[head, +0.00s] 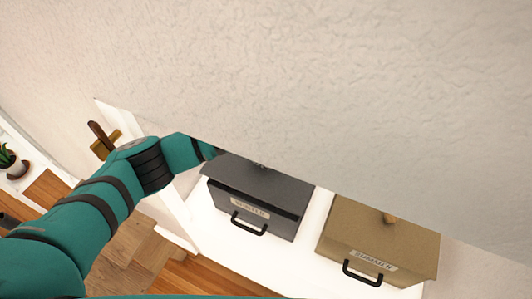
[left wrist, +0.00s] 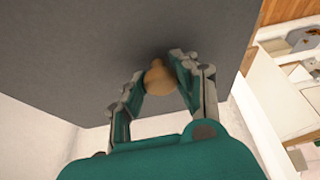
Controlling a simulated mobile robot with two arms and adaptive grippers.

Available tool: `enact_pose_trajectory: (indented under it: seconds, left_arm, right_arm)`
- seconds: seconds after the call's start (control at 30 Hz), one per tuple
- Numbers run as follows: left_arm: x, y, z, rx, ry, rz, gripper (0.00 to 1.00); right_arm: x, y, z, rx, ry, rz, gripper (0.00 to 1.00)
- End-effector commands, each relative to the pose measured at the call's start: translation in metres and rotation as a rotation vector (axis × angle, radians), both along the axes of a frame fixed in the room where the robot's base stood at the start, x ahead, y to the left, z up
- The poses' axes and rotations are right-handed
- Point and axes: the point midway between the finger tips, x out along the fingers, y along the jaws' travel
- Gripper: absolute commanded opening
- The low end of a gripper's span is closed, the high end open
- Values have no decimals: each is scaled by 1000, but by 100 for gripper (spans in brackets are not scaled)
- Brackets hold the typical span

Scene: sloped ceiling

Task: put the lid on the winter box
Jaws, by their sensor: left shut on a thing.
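The dark grey winter box (head: 275,223) stands on a white surface, its label and black handle facing front. Its dark grey lid (head: 275,185) lies over the box top, with a dark band under its front edge; I cannot tell whether it is fully seated. In the left wrist view, the lid's underlying flat grey face (left wrist: 90,60) fills the upper left. My left gripper (left wrist: 160,73) is shut on its round wooden knob (left wrist: 158,80). In the head view, the fingers are hidden near the lid's back edge. My right gripper is not in view.
A tan summer box (head: 345,245) with a knobbed lid stands to the right, a narrow gap away. The pale sloped ceiling (head: 330,80) comes down close behind and above both boxes. A potted plant (head: 12,160) stands at the far left.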

Motion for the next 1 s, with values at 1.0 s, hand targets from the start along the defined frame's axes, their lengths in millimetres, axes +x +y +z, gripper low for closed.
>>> enact_pose_trajectory:
  seconds: [1.0]
  left_arm:
    - [0,0,-49,0,-2,1,0]
  right_arm:
    - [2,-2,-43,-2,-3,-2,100]
